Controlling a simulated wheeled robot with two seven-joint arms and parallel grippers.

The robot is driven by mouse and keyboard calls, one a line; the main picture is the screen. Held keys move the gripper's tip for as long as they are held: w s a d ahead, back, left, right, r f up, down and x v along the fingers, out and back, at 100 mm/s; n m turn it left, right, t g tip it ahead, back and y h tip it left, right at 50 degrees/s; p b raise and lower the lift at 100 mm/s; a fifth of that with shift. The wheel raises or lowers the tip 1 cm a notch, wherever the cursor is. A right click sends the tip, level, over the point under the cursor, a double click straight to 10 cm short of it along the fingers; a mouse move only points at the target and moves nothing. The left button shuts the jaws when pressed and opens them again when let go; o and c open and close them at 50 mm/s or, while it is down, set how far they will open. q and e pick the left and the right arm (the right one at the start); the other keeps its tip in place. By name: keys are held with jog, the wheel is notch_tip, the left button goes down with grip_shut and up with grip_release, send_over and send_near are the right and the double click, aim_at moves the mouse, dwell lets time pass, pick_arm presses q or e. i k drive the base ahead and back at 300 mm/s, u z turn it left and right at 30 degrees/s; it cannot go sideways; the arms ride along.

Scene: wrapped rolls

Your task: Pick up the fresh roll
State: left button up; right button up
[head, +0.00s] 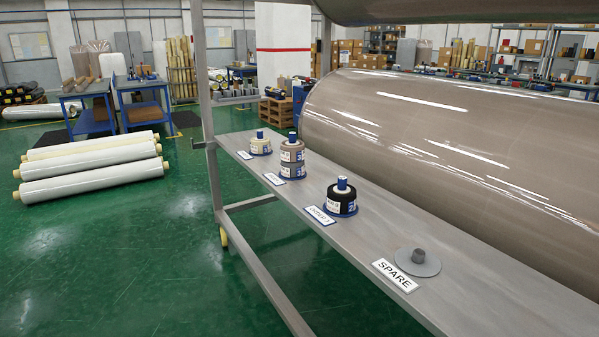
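Tape-like rolls stand on blue-based holders along a grey metal shelf (375,240). A small cream roll (261,147) is at the far end. Beside it, a taller brown stack (292,158) looks like two rolls, one on the other. A black roll (341,202) with a white and blue label stands nearer, around a blue-topped post. A grey disc with a short post (417,264) is bare, beside a sign reading SPARE (397,276). I cannot tell from looks which roll is the fresh one. Neither of my grippers is in view.
A huge wrapped brown roll (450,140) lies just behind the shelf. A metal frame post (206,100) rises at the shelf's far end. Smaller signs (319,215) stand before the other holders. White rolls (90,180) lie on the green floor at left, with open floor (110,270) in front.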

aim_at(342, 197)
jog(key=u, duration=2.35)
jog(key=i, duration=1.4)
jog(key=z, duration=2.85)
